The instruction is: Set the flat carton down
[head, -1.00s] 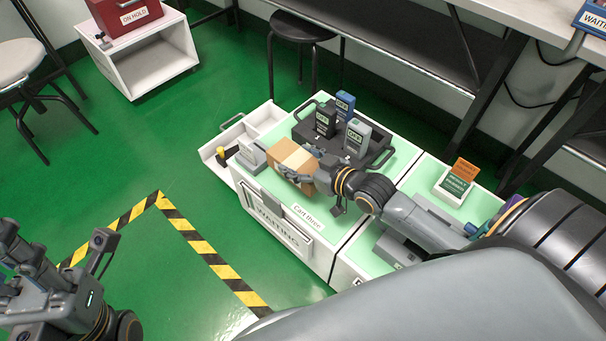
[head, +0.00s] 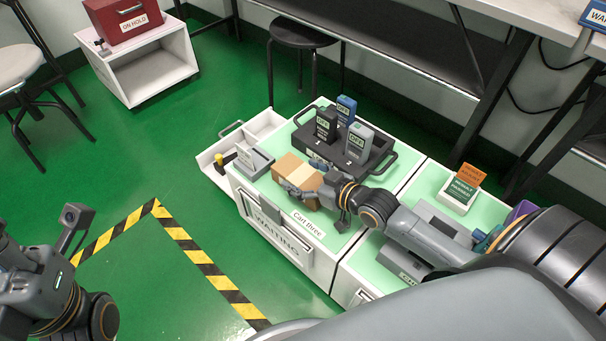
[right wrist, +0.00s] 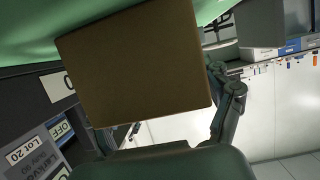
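The flat carton (head: 297,171), brown cardboard with a paler band, is at the green top (head: 339,219) of the cart labelled Cart three. My right gripper (head: 304,177) is shut on it, with fingers on opposite sides. In the right wrist view the carton (right wrist: 135,65) fills the space between the fingers, close to the green surface; I cannot tell whether it touches. My left gripper (head: 68,232) is at the lower left, partly out of frame, far from the carton; its opening is unclear.
A black tray (head: 379,158) with several handheld testers stands just behind the carton. A grey holder (head: 254,163) stands left of it. A second cart section with a sign stand (head: 462,190) is at right. Striped tape (head: 197,256) marks the floor.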

